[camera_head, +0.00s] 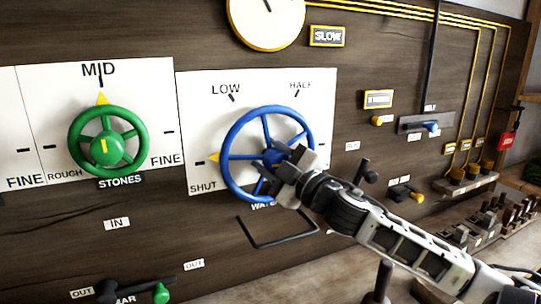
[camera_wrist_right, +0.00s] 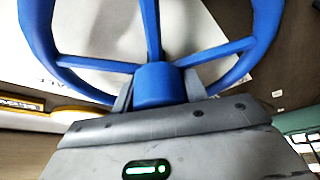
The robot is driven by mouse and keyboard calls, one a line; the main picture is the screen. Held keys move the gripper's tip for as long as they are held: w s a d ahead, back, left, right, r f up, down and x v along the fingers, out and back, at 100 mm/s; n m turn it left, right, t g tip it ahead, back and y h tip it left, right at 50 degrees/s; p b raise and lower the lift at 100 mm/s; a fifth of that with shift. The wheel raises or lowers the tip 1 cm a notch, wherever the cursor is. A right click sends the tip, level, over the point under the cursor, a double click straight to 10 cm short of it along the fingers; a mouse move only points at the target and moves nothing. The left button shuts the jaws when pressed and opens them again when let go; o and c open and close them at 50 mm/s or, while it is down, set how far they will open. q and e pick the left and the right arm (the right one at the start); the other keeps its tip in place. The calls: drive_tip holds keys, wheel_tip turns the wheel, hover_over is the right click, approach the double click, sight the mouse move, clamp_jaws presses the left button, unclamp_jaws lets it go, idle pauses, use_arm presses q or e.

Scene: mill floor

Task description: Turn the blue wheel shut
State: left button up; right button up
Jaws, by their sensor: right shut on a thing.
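The blue wheel (camera_head: 242,157) is mounted on a white panel marked SHUT, LOW and HALF. A yellow pointer (camera_head: 214,157) at its left rim points left, toward the mark above SHUT. My right gripper (camera_head: 283,158) comes from the lower right and is shut on the wheel's hub, hiding part of the hub and lower right spokes. In the right wrist view the blue hub (camera_wrist_right: 156,84) sits between the two fingers, with spokes and rim around it. My left gripper is in neither view.
A green wheel (camera_head: 81,155) marked STONES is on the left, its pointer at MID. A round gauge (camera_head: 266,22) is above. A dark bent bar (camera_head: 277,244) lies below the blue wheel. Knobs and levers (camera_head: 431,127) crowd the wall at right.

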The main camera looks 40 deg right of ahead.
drive_tip(key=shift+f+n, duration=0.1)
drive_tip(key=shift+n, duration=0.7)
drive_tip(key=shift+g, duration=0.3)
drive_tip(key=o, duration=1)
drive_tip(key=s+f, duration=0.2)
drive_tip(key=s, duration=1.3)
drive_tip(key=shift+s+d+f+n, duration=0.25)
drive_tip(key=shift+s+f+n, duration=0.05)
drive_tip(key=shift+s+f, duration=0.1)
